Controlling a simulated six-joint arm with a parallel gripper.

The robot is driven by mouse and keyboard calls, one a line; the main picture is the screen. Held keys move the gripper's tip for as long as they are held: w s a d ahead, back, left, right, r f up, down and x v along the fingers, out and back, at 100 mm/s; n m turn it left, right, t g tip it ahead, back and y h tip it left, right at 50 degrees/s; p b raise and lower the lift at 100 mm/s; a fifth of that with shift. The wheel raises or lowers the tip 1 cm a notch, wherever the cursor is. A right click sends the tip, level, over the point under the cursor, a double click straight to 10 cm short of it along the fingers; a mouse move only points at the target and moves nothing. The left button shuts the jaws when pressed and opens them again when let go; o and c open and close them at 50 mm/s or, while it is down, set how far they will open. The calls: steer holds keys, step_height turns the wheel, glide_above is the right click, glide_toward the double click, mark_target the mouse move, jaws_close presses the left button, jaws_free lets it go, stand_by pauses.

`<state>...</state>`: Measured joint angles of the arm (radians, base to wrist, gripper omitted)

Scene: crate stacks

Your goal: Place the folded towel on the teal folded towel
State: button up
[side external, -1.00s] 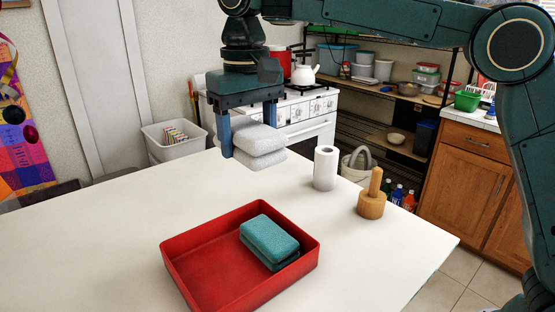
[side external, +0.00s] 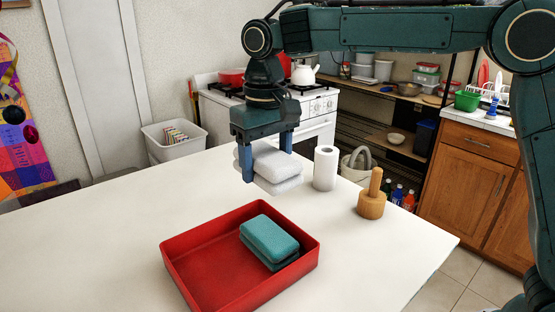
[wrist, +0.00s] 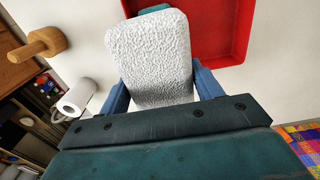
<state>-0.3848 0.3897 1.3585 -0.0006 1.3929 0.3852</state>
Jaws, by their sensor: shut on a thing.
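The white folded towel (side external: 275,164) is held in my gripper (side external: 266,168), which is shut on it above the table behind the red crate. In the wrist view the white towel (wrist: 155,60) sits between the two blue fingers. The teal folded towel (side external: 269,238) lies in the right part of the red crate (side external: 205,282), on top of a darker layer. In the wrist view only a teal edge (wrist: 153,9) shows beyond the white towel; the rest of it is hidden.
A white paper roll (side external: 326,168) and a wooden peg on a round base (side external: 371,200) stand on the table to the right of my gripper. The table (side external: 100,245) is clear left of the crate. A stove and shelves stand behind.

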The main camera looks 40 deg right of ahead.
mark_target(268, 233)
steer(key=shift+f, duration=6.5)
steer(key=shift+f, duration=0.1)
steer(key=o, duration=1)
step_height(268, 233, up, 12)
steer(key=shift+r, duration=0.1)
